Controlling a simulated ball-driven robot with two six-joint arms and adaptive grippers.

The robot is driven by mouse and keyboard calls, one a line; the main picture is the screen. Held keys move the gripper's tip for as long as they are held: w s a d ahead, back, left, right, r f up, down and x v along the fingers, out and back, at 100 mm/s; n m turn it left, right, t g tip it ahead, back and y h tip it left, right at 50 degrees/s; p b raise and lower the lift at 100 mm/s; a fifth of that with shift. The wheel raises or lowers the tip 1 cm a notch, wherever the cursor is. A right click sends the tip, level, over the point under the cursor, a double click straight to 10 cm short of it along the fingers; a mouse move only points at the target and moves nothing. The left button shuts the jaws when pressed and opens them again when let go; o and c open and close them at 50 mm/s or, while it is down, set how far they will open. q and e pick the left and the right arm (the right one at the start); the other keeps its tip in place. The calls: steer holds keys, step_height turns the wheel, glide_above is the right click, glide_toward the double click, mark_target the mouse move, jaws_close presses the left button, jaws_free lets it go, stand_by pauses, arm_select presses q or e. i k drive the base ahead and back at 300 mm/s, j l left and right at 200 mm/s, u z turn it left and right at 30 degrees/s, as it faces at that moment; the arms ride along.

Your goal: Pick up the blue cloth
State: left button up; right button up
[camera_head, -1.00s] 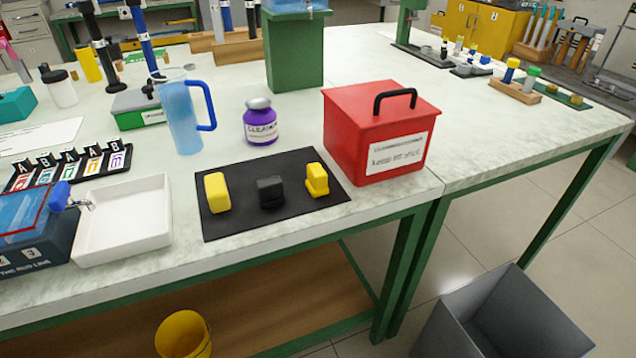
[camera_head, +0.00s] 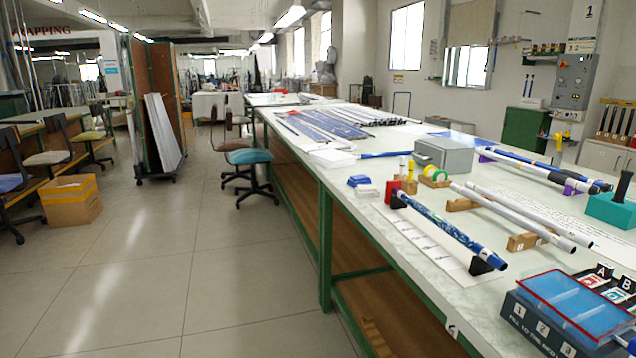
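I cannot single out the blue cloth with certainty. A small blue item (camera_head: 358,180), perhaps folded cloth, lies near the left edge of the long bench, just behind a small white item (camera_head: 367,191). A flat blue area (camera_head: 462,139) also shows at the bench's far right side, too small to identify. Neither of my grippers is in view.
A chair (camera_head: 255,158) and cardboard box (camera_head: 72,201) stand left. The aisle floor (camera_head: 150,270) is open.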

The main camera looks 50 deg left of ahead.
mark_target(352, 180)
steer(key=u, duration=1.3)
